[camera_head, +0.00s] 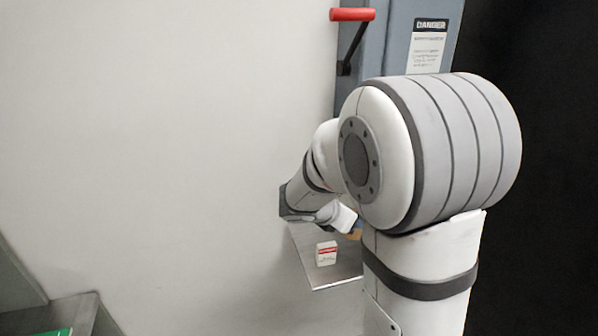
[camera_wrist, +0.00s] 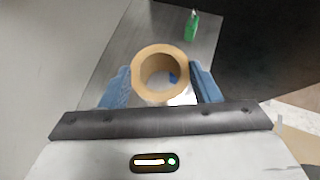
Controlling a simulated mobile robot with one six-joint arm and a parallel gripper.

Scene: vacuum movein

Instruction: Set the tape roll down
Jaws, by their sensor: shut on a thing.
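The tape roll (camera_wrist: 190,71) is a tan ring seen from above in the wrist view, its open hole facing the camera. My gripper (camera_wrist: 162,86) has one blue finger on each side of it and is shut on it. A grey metal surface (camera_wrist: 118,55) lies beneath; I cannot tell whether the roll touches it. In the head view my arm hides most of the gripper, and a small tan patch (camera_head: 355,234) beside it may be the roll. The same view shows part of a metal shelf (camera_head: 342,270).
A white box with a red label (camera_head: 326,253) stands on the shelf. A green bottle (camera_wrist: 191,28) stands near the far end of the surface. A blue-grey cabinet with a red handle (camera_head: 352,15) rises behind my arm.

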